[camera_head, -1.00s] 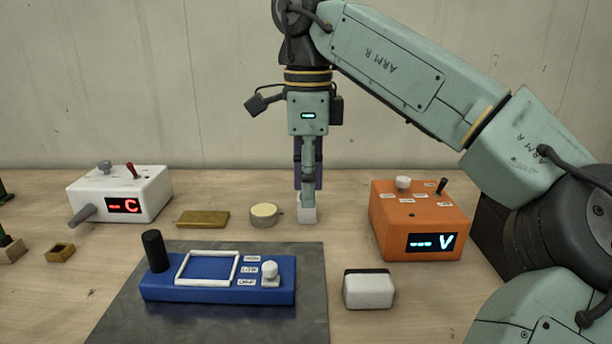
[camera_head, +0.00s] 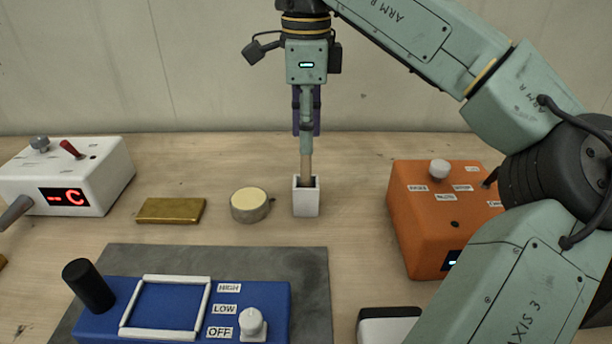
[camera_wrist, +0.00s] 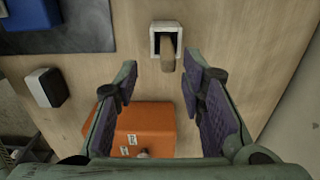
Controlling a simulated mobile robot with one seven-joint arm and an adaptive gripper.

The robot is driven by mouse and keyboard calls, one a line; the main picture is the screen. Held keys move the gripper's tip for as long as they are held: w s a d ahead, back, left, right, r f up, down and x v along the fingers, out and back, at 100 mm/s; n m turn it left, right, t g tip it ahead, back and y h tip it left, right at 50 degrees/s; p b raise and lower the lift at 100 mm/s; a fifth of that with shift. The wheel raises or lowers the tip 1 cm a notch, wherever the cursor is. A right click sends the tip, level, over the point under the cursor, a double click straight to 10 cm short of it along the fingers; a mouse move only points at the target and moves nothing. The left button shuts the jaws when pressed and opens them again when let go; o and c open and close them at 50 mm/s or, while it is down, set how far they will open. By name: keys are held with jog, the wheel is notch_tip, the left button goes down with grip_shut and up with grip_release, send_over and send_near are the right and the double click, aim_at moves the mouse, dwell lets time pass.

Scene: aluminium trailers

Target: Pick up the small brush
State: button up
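The small brush (camera_head: 307,166) stands upright in a small white square holder (camera_head: 297,200), with its plain wooden handle up. Its lower end is hidden in the holder. My gripper (camera_head: 307,140) points straight down over it in the head view, with the fingers overlapping the top of the handle. In the wrist view, my gripper (camera_wrist: 161,80) is open, with a wide gap between its dark-padded fingers. The brush handle (camera_wrist: 167,58) shows between and just beyond the fingertips, apart from both. The holder (camera_wrist: 154,42) also shows there.
A round tin (camera_head: 250,206) and a brass block (camera_head: 171,211) lie left of the holder. An orange box (camera_head: 435,225) stands at right, a white box (camera_head: 100,175) at left. A blue device (camera_head: 255,300) on a grey mat (camera_head: 300,262) is in front.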

aim_at(306, 161)
jog(key=shift+w+f+p, duration=0.2)
jog(key=shift+f+p, duration=0.15)
jog(key=shift+f, duration=1.3)
jog(key=shift+w+f+p, duration=0.2)
jog(key=shift+f+p, duration=0.15)
jog(key=shift+f, duration=1.3)
grip_shut()
